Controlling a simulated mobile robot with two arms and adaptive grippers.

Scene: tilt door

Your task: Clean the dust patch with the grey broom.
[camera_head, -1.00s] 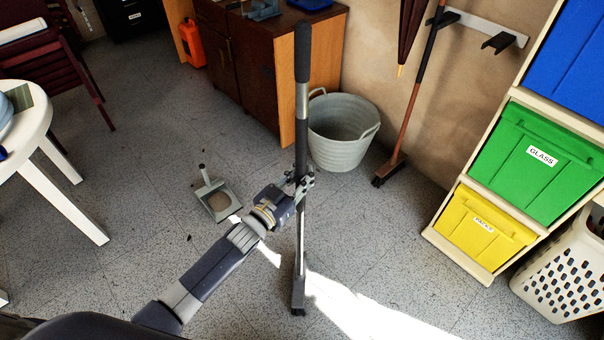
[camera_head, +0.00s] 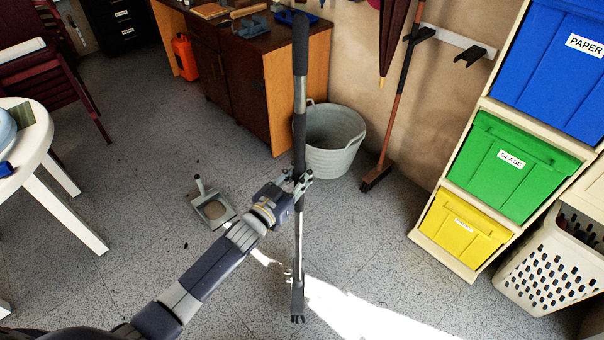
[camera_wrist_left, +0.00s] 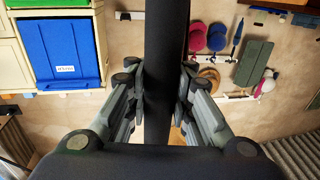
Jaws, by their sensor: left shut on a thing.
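The grey broom (camera_head: 299,130) stands almost upright in front of me, with a dark grip at the top and its narrow head at the bottom, over or on the floor; I cannot tell if it touches. My left gripper (camera_head: 299,181) is shut on the middle of its handle. In the left wrist view the dark handle (camera_wrist_left: 166,60) runs between the fingers of the left gripper (camera_wrist_left: 166,100). A tan, dust-like patch (camera_head: 214,209) shows on a grey dustpan (camera_head: 203,191) on the floor, left of the broom. My right gripper is out of view.
A grey tub (camera_head: 335,140) stands behind the broom, beside a wooden cabinet (camera_head: 240,85). Another broom (camera_head: 395,110) hangs or leans at the wall. Labelled bins (camera_head: 520,165) and a white basket (camera_head: 550,262) are at right. A white table (camera_head: 35,180) is at left.

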